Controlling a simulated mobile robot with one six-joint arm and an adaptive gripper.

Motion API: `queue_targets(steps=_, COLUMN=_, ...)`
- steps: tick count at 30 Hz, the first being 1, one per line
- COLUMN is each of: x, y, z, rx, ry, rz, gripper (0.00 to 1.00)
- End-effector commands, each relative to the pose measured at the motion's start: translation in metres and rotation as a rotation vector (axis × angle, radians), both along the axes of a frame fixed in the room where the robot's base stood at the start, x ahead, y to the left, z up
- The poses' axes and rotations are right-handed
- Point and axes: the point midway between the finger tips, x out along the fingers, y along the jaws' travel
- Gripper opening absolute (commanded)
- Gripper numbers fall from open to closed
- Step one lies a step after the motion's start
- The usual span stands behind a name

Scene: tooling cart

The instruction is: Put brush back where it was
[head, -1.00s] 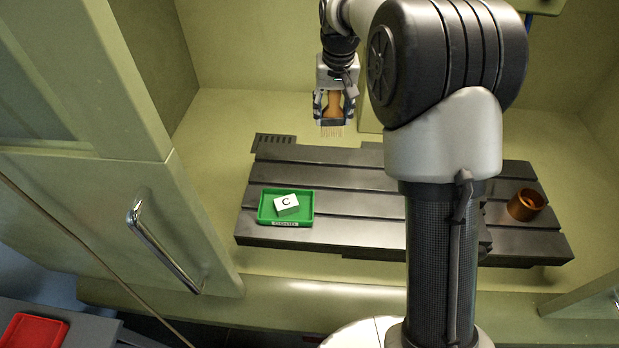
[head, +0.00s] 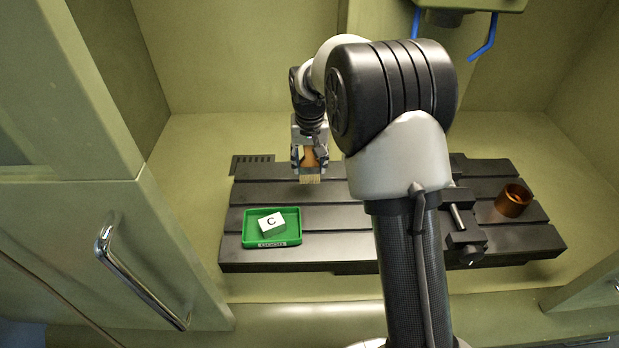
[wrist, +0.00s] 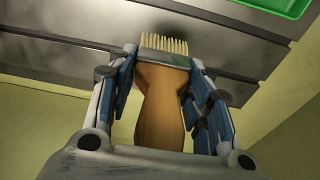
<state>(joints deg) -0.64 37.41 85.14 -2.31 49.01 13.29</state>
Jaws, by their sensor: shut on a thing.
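The brush has a brown wooden handle, a metal band and pale bristles. It shows in the head view (head: 311,162) and large in the wrist view (wrist: 160,95). My gripper (head: 310,165) is shut on the brush, with a blue-padded finger on each side of it in the wrist view (wrist: 165,90). The bristles point down toward the slotted grey machine table (head: 340,210). The brush is over the left rear part of this table; I cannot tell whether the bristles touch it.
A green tray (head: 250,236) holding a white block marked C (head: 272,222) is on the table's front left. A copper-coloured ring or cup (head: 513,201) stands at the right. A dark vise-like clamp (head: 462,225) is right of my arm. Blue nozzles (head: 484,38) hang above.

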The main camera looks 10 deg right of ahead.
Motion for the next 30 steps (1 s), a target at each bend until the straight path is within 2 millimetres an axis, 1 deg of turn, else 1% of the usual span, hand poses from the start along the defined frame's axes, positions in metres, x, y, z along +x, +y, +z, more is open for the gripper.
queue_targets(steps=4, x=-0.001, y=0.000, z=-0.017, rx=0.000, ry=0.003, rz=0.000, gripper=0.18)
queue_targets(steps=9, x=0.000, y=0.000, z=-0.049, rx=-0.001, ry=0.002, rz=0.000, gripper=0.18)
queue_targets(steps=10, x=0.000, y=0.000, z=-0.052, rx=0.000, ry=0.001, rz=0.000, gripper=0.18)
queue_targets(steps=12, x=0.000, y=0.000, z=-0.056, rx=0.000, ry=0.000, rz=0.000, gripper=0.18)
queue_targets(steps=19, x=0.000, y=0.000, z=-0.055, rx=0.000, ry=-0.001, rz=0.000, gripper=0.18)
queue_targets(steps=23, x=0.000, y=0.000, z=-0.059, rx=0.000, ry=0.000, rz=0.000, gripper=0.18)
queue_targets(steps=24, x=0.000, y=0.000, z=-0.060, rx=0.000, ry=0.000, rz=0.000, gripper=0.47)
queue_targets(steps=30, x=0.000, y=0.000, z=-0.059, rx=0.000, ry=0.001, rz=0.000, gripper=0.61)
